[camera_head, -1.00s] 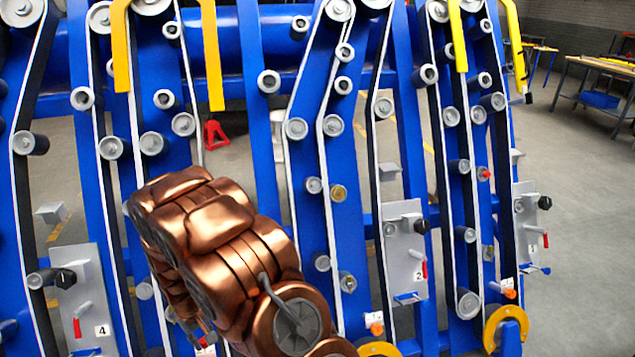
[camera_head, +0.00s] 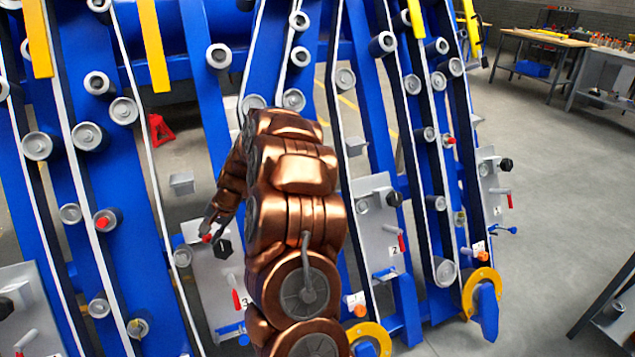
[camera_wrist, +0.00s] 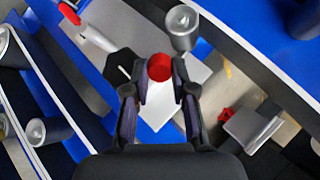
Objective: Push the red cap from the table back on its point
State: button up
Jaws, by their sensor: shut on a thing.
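My gripper (camera_wrist: 160,88) is shut on the red cap (camera_wrist: 160,67), which shows as a round red disc between its fingertips in the wrist view. In the head view my gripper (camera_head: 213,222) and the red cap (camera_head: 206,238) are in front of the blue chassis, by the grey plate marked 3 (camera_head: 205,270). In the wrist view a grey roller (camera_wrist: 182,22) is just beyond the cap and a black knob (camera_wrist: 122,65) is to its left. I cannot tell which point the cap belongs on. The cap looks apart from the chassis.
Another red cap (camera_head: 103,220) sits on a roller at left, and one (camera_head: 449,140) at right. Belts, rollers and plates such as the one marked 2 (camera_head: 378,235) stand close around my arm. Work tables (camera_head: 540,45) are at the back right. The floor at right is open.

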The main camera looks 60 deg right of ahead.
jog(key=s+d+r+m+t+h+b, duration=0.1)
jog(key=s+d+r+m+h, duration=0.2)
jog(key=d, duration=0.6)
jog(key=s+d+r+m+t+h+b, duration=0.2)
jog(key=s+d+m, duration=0.3)
jog(key=s+d, duration=0.3)
jog(key=s+d+r+m+t+h+b, duration=0.1)
jog(key=s+d+r+m+h, duration=0.3)
jog(key=d, duration=0.8)
jog(key=shift+s+r+t+h+b, duration=0.35)
jog(key=shift+s+b, duration=0.3)
jog(key=shift+s, duration=0.6)
jog(key=shift+r+m, duration=0.1)
jog(key=shift+m, duration=0.3)
jog(key=shift+x, duration=2.55)
jog(key=shift+w, duration=0.1)
